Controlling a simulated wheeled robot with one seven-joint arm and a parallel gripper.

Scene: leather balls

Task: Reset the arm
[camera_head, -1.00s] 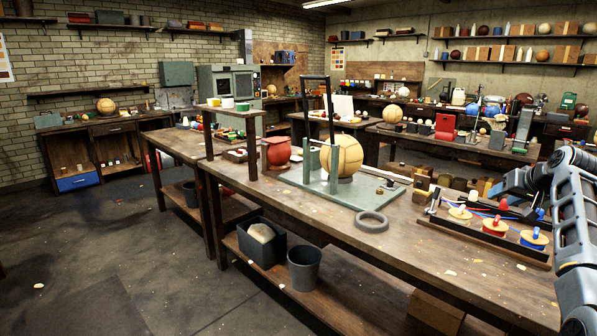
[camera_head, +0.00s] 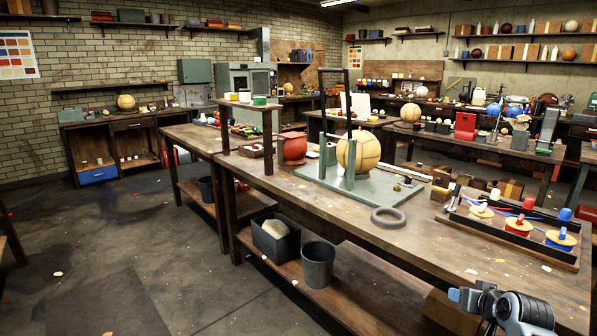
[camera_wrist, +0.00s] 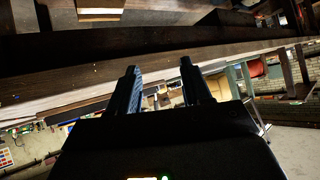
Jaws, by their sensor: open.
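My arm shows at the lower right of the head view, in front of the workbench's near edge. My gripper shows in the wrist view (camera_wrist: 158,88), its two dark fingers apart with nothing between them. The wrist view is strongly tilted, with a dark wooden beam or table edge (camera_wrist: 200,45) beyond the fingers. The gripper's fingertips are not clear in the head view.
The long workbench (camera_head: 420,250) carries a green press stand (camera_head: 360,195) with a tan leather ball (camera_head: 360,150), a grey ring (camera_head: 388,217) and a tray of spools (camera_head: 470,232). Bins stand on its lower shelf. The floor at left (camera_head: 100,230) is clear.

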